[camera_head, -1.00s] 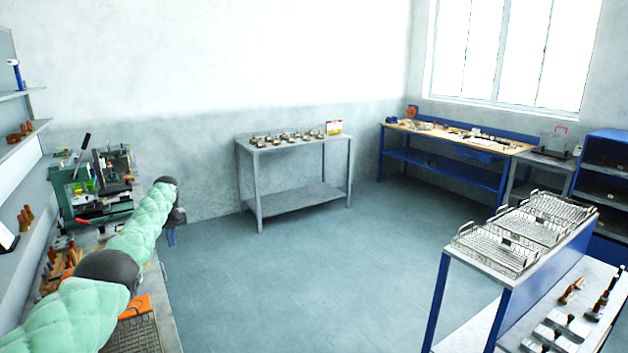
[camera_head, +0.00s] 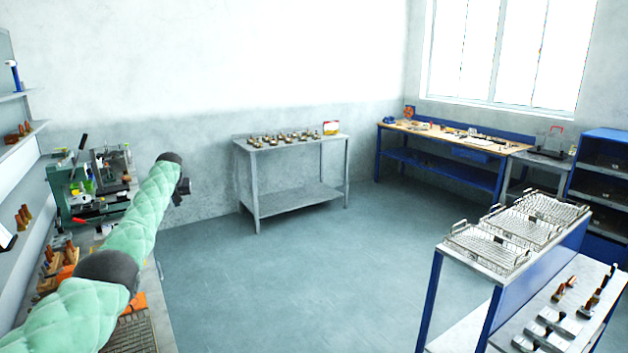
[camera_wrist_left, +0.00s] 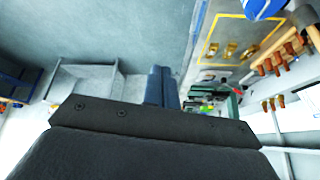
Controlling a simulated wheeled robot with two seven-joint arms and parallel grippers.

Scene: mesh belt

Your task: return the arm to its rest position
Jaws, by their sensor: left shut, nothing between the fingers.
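My left arm, in a padded mint-green sleeve with dark joint bands, comes in from the lower left in the head view and is stretched forward. Its dark gripper (camera_head: 182,189) shows at the far end of the arm, beside the wrist, in front of the wall and above the floor. In the left wrist view the blue fingers of the left gripper (camera_wrist_left: 161,72) are together with nothing between them, beyond a dark plate. My right gripper is in neither view.
A bench (camera_head: 160,330) with a green machine (camera_head: 72,190) and tools runs along the left, under the arm. A grey table (camera_head: 300,142) with small parts stands at the back wall. A rack (camera_head: 437,290) with wire baskets (camera_head: 515,228) is at right. The middle floor is clear.

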